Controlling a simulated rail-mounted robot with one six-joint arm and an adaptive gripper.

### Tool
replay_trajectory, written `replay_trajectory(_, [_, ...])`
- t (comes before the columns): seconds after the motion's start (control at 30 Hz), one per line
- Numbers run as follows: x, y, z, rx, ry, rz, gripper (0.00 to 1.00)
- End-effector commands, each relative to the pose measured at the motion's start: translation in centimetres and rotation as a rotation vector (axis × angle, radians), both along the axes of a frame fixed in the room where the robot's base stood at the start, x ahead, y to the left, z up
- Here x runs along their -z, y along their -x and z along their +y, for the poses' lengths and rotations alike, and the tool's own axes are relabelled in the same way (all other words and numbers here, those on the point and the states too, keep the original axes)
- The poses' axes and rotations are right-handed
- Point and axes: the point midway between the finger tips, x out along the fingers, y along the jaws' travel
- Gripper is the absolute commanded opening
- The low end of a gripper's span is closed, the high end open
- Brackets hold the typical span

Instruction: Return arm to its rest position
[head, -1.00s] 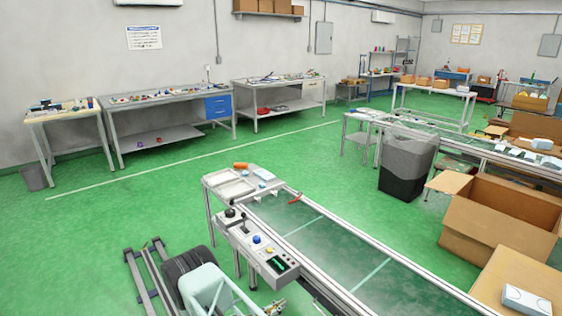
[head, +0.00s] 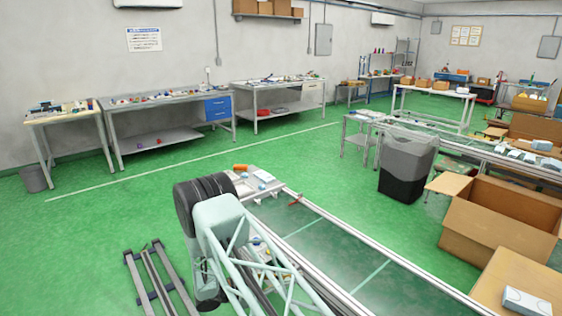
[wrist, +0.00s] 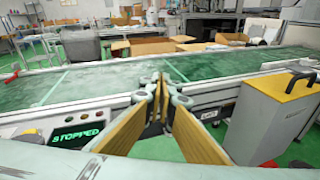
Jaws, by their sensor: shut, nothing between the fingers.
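My gripper (wrist: 160,84) shows in the wrist view with its two fingers together and nothing between them. It points out over the near rail of the green conveyor belt (wrist: 110,80). In the head view my pale arm rises in front of the near end of the conveyor (head: 345,249) and covers most of the control panel there. My fingertips cannot be made out in the head view.
A display (wrist: 77,137) reading STOPPED sits at the lower left of the wrist view. Open cardboard boxes (head: 500,222) are beyond the belt.

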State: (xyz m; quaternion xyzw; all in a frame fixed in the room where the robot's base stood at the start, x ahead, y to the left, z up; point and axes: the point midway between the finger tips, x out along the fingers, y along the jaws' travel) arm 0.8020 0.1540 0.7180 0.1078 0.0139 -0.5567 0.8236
Motion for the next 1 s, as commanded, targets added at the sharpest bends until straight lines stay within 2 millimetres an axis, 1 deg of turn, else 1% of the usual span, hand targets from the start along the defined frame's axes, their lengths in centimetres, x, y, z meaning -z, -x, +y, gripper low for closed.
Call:
replay_trajectory(0.03, [-1.0,0.0,-0.3,0.014,-0.012,-0.006,0.00])
replay_trajectory(0.53, [-9.6,1.2,-4.1,0.165,-0.136,-0.054,0.00])
replay_trajectory(1.0, [-17.0,3.7,-7.6,0.299,-0.256,-0.105,0.00])
